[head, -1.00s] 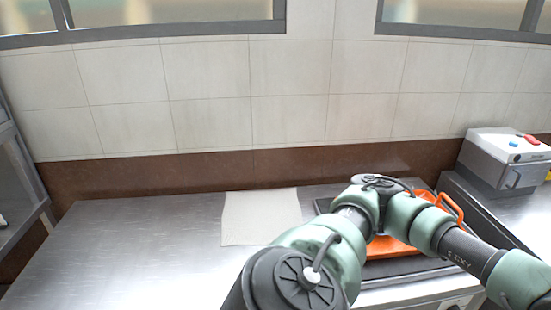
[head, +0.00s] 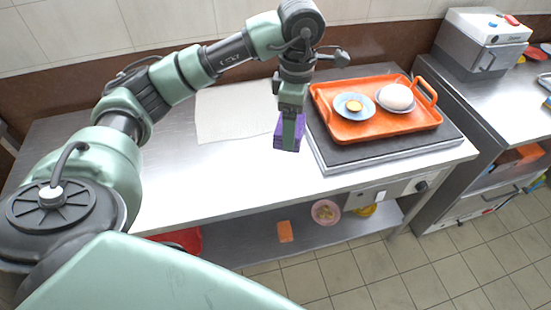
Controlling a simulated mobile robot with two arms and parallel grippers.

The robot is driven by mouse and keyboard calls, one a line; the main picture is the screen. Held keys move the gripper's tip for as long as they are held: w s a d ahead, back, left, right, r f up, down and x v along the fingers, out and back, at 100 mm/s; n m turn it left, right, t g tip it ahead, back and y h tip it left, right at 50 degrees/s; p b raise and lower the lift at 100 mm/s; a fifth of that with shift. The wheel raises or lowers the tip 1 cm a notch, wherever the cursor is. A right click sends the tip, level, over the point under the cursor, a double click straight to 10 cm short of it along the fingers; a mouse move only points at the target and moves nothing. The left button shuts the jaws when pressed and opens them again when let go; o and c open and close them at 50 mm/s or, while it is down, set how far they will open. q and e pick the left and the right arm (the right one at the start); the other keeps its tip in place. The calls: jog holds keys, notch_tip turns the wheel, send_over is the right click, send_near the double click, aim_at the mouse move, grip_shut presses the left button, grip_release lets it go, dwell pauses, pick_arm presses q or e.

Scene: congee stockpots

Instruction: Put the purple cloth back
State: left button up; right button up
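The purple cloth (head: 278,135) looks like a small folded block and hangs in my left gripper (head: 290,140). The gripper points down with its finger in front of the cloth, so part of the cloth is hidden. The gripper appears shut on it. The cloth is in front of the white sheet's right end and left of the black-topped unit; whether it touches the steel counter cannot be told. My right gripper is not in view.
A white sheet (head: 235,115) lies on the steel counter (head: 190,185). An orange tray (head: 375,125) with a saucer (head: 354,107) and a bowl (head: 396,98) sits on the black-topped unit (head: 400,148). A lower shelf (head: 260,245) holds several items. The counter's left part is clear.

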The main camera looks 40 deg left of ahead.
pick_arm(q)
jog(key=w+a+n, duration=0.4)
jog(key=a+n, duration=0.2)
jog(key=n, duration=0.8)
jog(key=shift+n, duration=0.3)
notch_tip(320, 180, down, 15)
jog(key=shift+s+r+p, duration=0.15)
jog(key=shift+p, duration=0.55)
notch_tip(320, 180, down, 4)
jog(key=shift+f+p, duration=0.1)
jog(key=shift+p, duration=0.25)
jog(key=shift+f, duration=0.15)
jog(key=o, duration=1.1)
jog(key=shift+o, duration=0.2)
